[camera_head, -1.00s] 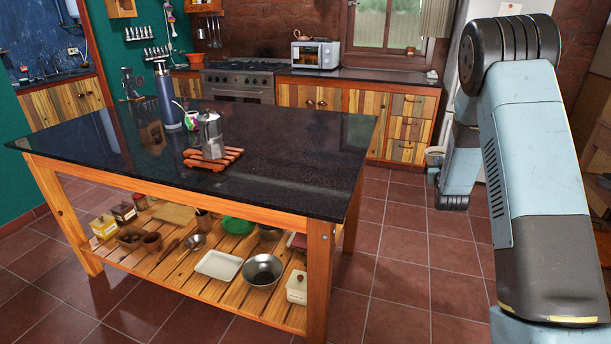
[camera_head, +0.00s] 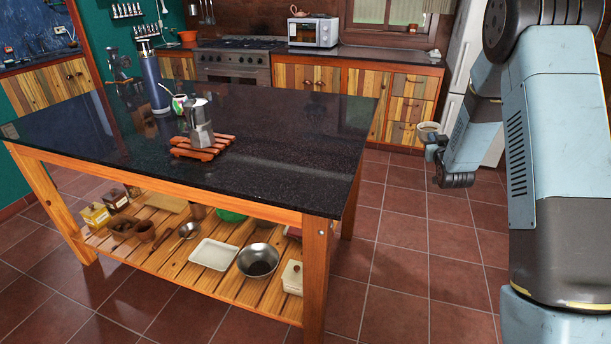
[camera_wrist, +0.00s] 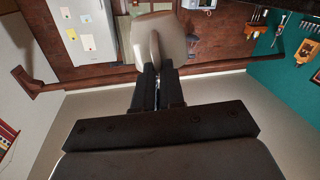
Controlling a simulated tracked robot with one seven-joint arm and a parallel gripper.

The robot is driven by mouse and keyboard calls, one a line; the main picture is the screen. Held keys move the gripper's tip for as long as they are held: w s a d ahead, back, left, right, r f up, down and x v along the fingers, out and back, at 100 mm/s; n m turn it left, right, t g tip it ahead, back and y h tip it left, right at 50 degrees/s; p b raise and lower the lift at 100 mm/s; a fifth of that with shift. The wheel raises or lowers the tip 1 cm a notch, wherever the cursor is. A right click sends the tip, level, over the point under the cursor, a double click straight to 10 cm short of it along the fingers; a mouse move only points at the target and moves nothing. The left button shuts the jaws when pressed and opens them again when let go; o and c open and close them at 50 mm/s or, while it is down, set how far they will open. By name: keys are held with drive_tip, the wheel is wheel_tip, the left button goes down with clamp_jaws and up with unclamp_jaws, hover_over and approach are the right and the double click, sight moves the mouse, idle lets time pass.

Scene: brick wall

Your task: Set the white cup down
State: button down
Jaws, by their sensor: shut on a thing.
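The white cup (camera_head: 428,129) is in my gripper (camera_head: 436,143), held out over open floor to the right of the dark-topped island. In the wrist view my gripper (camera_wrist: 157,72) is shut on the cup (camera_wrist: 143,28), with the cup's near side between the fingers. The cup looks roughly upright in the head view and has brown in its opening. It touches no surface that I can see.
The island's dark top (camera_head: 290,135) has a free right half. A back counter (camera_head: 390,60) carries a toaster oven (camera_head: 314,31).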

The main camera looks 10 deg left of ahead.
drive_tip(key=s+a+r+n+g+y, duration=0.35)
drive_tip(key=s+a+r+y, duration=0.2)
drive_tip(key=s+a, duration=0.25)
drive_tip(key=s+a+r+n+g+y, duration=0.35)
drive_tip(key=s+a+r+y, duration=0.2)
drive_tip(key=s+a, duration=0.25)
drive_tip(key=s+a+r+n+g+y, duration=0.1)
drive_tip(key=s+a+n+g+y, duration=0.25)
drive_tip(key=s, duration=0.55)
drive_tip(key=s+a+r+n+g+y, duration=0.1)
drive_tip(key=s+a+n+g, duration=0.25)
drive_tip(key=s+g, duration=0.4)
drive_tip(key=shift+t, duration=0.7)
drive_tip(key=w+a+f, duration=0.8)
drive_tip(key=shift+w+a+f, duration=0.1)
drive_tip(key=shift+w+f, duration=0.1)
drive_tip(key=shift+f, duration=0.05)
drive_tip(key=shift+w+a+f, duration=0.35)
drive_tip(key=shift+w+f, duration=0.1)
drive_tip(key=shift+f, duration=1.85)
drive_tip(key=c, duration=1.2)
unclamp_jaws()
drive_tip(key=shift+f, duration=0.1)
drive_tip(key=shift+c, duration=0.2)
